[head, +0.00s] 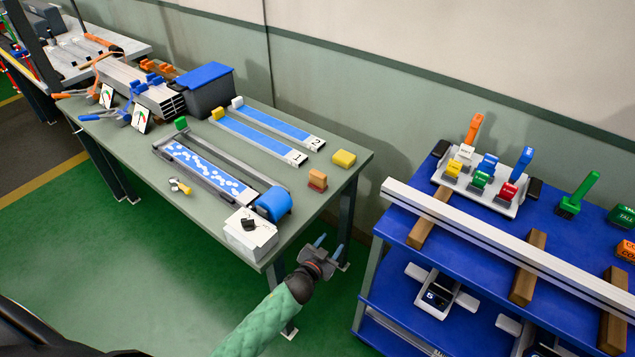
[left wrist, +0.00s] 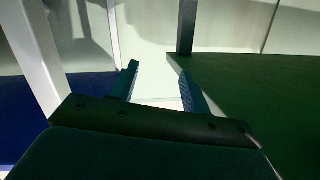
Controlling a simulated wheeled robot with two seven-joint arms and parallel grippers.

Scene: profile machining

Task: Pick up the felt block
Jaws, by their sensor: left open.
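A small two-tone block, orange-brown over red (head: 317,180), lies near the right end of the grey-green table. A yellow block (head: 344,158) lies just behind it, near the back right corner. I cannot tell for sure which is the felt block; the two-tone one looks the likelier. My left gripper (head: 329,246) is open and empty, off the table's right front corner and apart from both blocks. In the left wrist view its two fingers (left wrist: 159,87) are spread with nothing between them, and no block shows there. My right gripper is not in view.
A white box (head: 250,236) and a blue roll (head: 273,204) stand at the table's near right edge. A blue bench (head: 467,236) with a long metal profile (head: 490,245) stands to the right. Green floor lies between table and bench.

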